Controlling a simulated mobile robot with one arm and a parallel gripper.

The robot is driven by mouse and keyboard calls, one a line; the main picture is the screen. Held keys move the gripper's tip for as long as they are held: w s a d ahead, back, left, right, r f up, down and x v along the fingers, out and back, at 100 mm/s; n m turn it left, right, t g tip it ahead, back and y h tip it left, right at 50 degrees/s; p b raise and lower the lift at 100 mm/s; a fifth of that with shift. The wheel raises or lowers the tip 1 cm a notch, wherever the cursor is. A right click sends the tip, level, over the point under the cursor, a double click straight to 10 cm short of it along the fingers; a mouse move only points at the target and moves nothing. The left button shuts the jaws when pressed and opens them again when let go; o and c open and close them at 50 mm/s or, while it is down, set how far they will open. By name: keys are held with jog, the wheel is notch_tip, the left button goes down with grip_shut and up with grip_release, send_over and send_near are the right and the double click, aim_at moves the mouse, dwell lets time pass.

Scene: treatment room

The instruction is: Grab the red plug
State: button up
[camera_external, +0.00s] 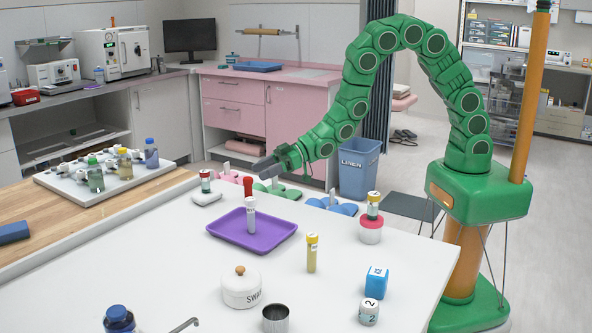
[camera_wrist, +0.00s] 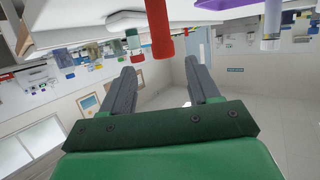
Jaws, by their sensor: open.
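The red plug (camera_external: 248,185) stands upright near the far edge of the white table, partly hidden behind a tube. In the wrist view, which is upside down, the red plug (camera_wrist: 160,28) hangs from the top as a long red cylinder. Its free end lies in line with the gap between my fingers and seems beyond the fingertips. My gripper (camera_external: 264,164) points left, close to the plug and to its right, about at the height of its top or a little above. The wrist view shows my gripper (camera_wrist: 160,68) open, with nothing between the fingers.
A white-capped tube (camera_external: 251,218) stands on the purple tray (camera_external: 230,238), in front of the plug. A red-capped vial (camera_external: 205,181) stands on a white pad to the left. A yellow-capped tube (camera_external: 312,255) and a swab jar (camera_external: 241,291) stand nearer the camera.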

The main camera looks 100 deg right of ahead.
aim_at(250, 178)
jog(key=shift+x, duration=1.75)
jog(key=shift+a+x, duration=0.15)
jog(key=shift+x, duration=0.9)
jog(key=shift+a+x, duration=0.15)
jog(key=shift+x, duration=0.95)
jog(key=shift+s+f, duration=0.1)
jog(key=shift+f, duration=0.05)
jog(key=c, duration=1.1)
